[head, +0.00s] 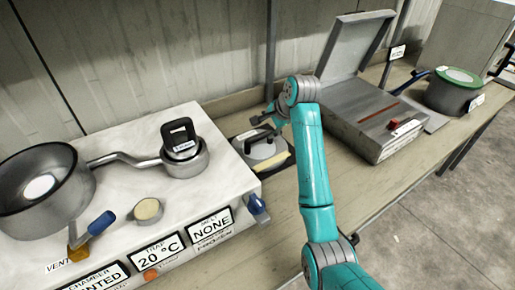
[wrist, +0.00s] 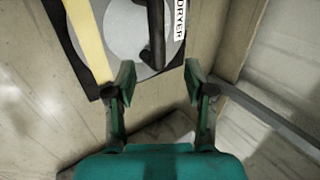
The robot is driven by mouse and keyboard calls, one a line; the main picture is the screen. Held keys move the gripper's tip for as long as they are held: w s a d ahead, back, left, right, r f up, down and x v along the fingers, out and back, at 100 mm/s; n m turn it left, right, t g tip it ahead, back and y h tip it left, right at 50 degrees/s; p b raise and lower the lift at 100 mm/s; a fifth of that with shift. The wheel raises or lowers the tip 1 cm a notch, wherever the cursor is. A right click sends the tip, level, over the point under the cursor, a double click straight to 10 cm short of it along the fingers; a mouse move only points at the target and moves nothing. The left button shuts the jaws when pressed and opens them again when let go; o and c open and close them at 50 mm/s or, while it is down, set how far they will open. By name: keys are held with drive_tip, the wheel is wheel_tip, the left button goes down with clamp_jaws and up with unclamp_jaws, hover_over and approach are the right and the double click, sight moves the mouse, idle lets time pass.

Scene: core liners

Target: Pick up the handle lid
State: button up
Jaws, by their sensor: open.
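A round grey lid (head: 262,149) with a dark handle lies on a dark square plate, behind my arm. In the wrist view the lid (wrist: 118,32) shows at the top, its dark handle (wrist: 156,40) running down toward the space between my fingers. My gripper (wrist: 158,78) is open and empty, apart from the handle as far as I can tell. In the head view my gripper (head: 265,114) is just above the lid, partly hidden by my wrist. A second lid (head: 182,148) with a square black handle sits on a small pot on the white-topped unit.
A grey box (head: 372,115) with a raised cover stands right of my arm. A wide pot (head: 45,190) and a blue-handled valve (head: 92,228) are at left. The wall is close behind.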

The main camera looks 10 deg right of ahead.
sight(262, 135)
drive_tip(key=x, duration=0.4)
drive_tip(key=shift+w+f, duration=0.1)
drive_tip(key=shift+f, duration=0.2)
drive_tip(key=shift+d+x, duration=0.1)
drive_tip(key=shift+x, duration=1.3)
drive_tip(key=shift+d+x, duration=0.15)
drive_tip(key=shift+x, duration=1.25)
drive_tip(key=shift+f, duration=0.1)
clamp_jaws()
